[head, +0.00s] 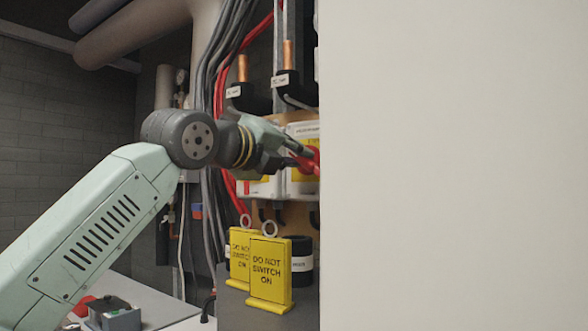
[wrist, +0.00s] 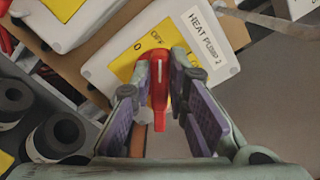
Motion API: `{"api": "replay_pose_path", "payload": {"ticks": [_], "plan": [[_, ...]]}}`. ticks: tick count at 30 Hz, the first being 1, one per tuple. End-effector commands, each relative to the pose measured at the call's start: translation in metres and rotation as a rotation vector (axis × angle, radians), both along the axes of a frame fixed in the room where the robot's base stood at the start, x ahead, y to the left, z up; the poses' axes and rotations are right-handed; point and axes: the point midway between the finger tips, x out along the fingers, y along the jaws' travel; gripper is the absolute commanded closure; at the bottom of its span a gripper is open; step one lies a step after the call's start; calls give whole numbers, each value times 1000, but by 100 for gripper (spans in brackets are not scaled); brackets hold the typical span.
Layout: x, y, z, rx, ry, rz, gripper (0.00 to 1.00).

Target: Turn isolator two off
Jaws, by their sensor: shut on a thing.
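Isolator two is a white box (wrist: 97,74) with a yellow plate and a "HEAT PUMP 2" label, tilted in the wrist view. In the head view, the box (head: 304,188) is partly cut off by a pale panel. Its red handle (wrist: 159,88) has a white line and lies between my fingers; a "0" shows on the plate to its left. My gripper (wrist: 160,74) is shut on the handle, with purple pads on both sides. In the head view, my gripper (head: 298,157) reaches the red handle from the left, and the fingers hide part of it.
Another isolator (wrist: 62,22) sits to the left. Yellow "DO NOT SWITCH ON" tags (head: 270,272) stand below on a grey surface. Black rolls (wrist: 62,136) are nearby. A large pale panel (head: 455,165) blocks the head view's right side. Cables (head: 205,85) hang behind my arm.

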Motion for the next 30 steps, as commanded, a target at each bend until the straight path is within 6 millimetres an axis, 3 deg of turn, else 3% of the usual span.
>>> {"api": "replay_pose_path", "payload": {"ticks": [15,30], "plan": [[1,2,-7,-377,251,2,100],[1,2,-7,-546,364,1,100]]}}
